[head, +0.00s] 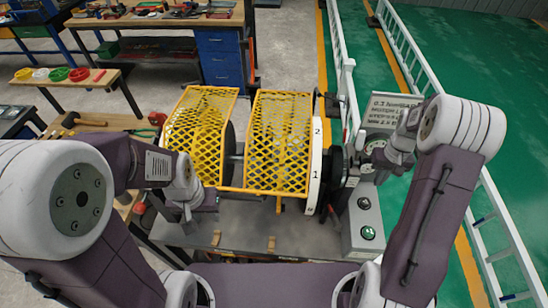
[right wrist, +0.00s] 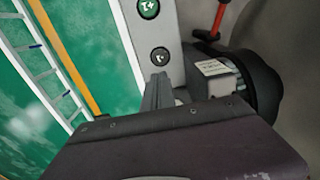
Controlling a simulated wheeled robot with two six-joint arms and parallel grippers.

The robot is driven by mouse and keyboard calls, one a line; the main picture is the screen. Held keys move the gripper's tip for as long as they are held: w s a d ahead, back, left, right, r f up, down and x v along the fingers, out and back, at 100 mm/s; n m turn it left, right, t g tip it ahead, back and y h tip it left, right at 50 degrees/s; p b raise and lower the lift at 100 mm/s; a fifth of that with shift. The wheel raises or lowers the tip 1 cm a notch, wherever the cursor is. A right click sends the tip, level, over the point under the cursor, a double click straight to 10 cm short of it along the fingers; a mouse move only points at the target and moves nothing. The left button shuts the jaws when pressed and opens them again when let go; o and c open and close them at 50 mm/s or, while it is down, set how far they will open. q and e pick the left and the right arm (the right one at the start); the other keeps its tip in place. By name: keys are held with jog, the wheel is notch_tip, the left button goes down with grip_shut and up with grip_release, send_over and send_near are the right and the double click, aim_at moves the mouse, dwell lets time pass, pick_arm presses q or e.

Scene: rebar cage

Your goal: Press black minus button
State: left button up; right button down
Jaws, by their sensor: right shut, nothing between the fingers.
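The black button (right wrist: 159,56) is on the pale face of a control box (right wrist: 157,30) in the right wrist view, below a green button (right wrist: 148,9). In the head view the control box (head: 352,226) stands right of the yellow mesh machine, with the green button (head: 368,233) nearer me and the dark button (head: 364,203) farther. My right gripper (right wrist: 158,82) is shut and empty, its tips just below the black button in the wrist picture; contact cannot be told. My left gripper (head: 194,212) hangs left of the mesh guards; its fingers are unclear.
The machine's yellow mesh guards (head: 279,140) and numbered white disc (head: 315,170) stand left of the control box. A white sign (head: 392,108) stands behind it. A white railing (head: 418,58) runs along the green floor. A red-handled lever (right wrist: 217,20) shows beside the box.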

aim_at(365, 202)
dwell(0.4)
notch_tip(365, 202, down, 12)
jog(key=b, duration=0.5)
jog(key=shift+a+f, duration=0.1)
jog(key=shift+w+f, duration=0.1)
dwell(0.6)
